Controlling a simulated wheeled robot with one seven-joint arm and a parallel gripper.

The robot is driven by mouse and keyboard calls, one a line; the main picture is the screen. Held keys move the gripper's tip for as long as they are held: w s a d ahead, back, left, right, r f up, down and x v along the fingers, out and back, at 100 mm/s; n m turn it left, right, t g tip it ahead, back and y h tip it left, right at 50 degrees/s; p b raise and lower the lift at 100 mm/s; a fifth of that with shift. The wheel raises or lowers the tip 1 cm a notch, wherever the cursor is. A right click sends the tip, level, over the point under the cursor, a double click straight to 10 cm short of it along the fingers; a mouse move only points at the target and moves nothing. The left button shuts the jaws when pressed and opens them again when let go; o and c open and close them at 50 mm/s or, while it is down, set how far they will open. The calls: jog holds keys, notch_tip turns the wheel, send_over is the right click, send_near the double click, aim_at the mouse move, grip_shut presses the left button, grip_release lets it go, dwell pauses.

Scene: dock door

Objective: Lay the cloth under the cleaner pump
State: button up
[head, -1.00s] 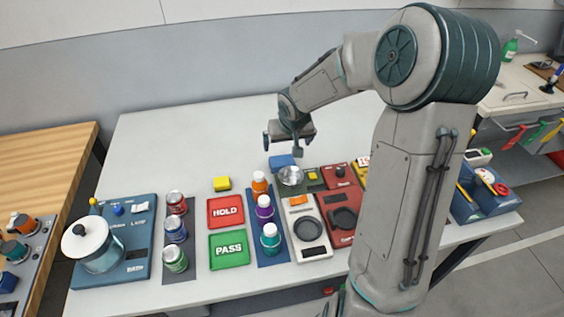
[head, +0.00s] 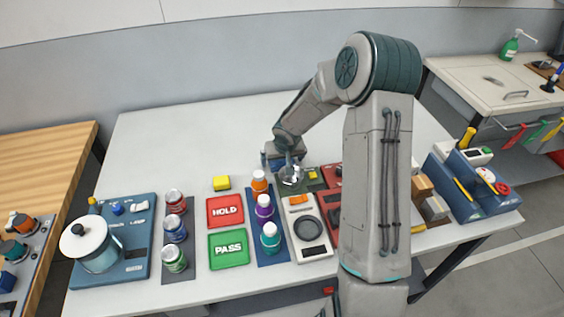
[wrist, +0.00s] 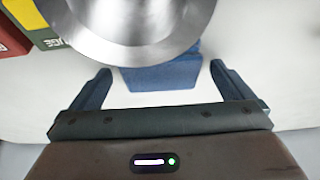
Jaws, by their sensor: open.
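A blue piece (wrist: 158,78), which may be the folded cloth, lies on the white table behind a shiny metal bowl (head: 291,175). My gripper (wrist: 160,70) is open and low over the table, one finger on each side of the blue piece, with gaps between. In the head view my gripper (head: 284,158) hides most of that piece. The bowl (wrist: 135,20) covers part of it in the wrist view. The cleaner pump (head: 511,46), a green bottle with a white pump head, stands on the far right counter.
Red, green and yellow pieces (head: 531,134) hang at the right counter's front. The bowl stands close to my gripper. Bottles, HOLD (head: 225,212) and PASS (head: 228,248) trays and a blue kettle station (head: 139,266) fill the front. The table's back left is clear.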

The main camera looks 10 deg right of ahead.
aim_at(285, 161)
jog(key=shift+f, duration=0.1)
jog(key=c, duration=1.1)
jog(key=shift+r, duration=0.5)
jog(key=r, duration=0.3)
jog(key=shift+s+d+r, duration=0.15)
jog(key=shift+d+r, duration=0.15)
jog(key=shift+d, duration=0.1)
jog(key=s+d+r, duration=0.1)
jog(key=d+r, duration=0.1)
jog(key=d, duration=0.1)
jog(key=s+d+r, duration=0.2)
jog(key=d, duration=0.1)
jog(key=s+d+r+p, duration=0.1)
jog(key=s+d+r, duration=0.1)
jog(key=d, duration=0.1)
jog(key=shift+s+d+r, duration=0.15)
jog(key=shift+d+r, duration=0.05)
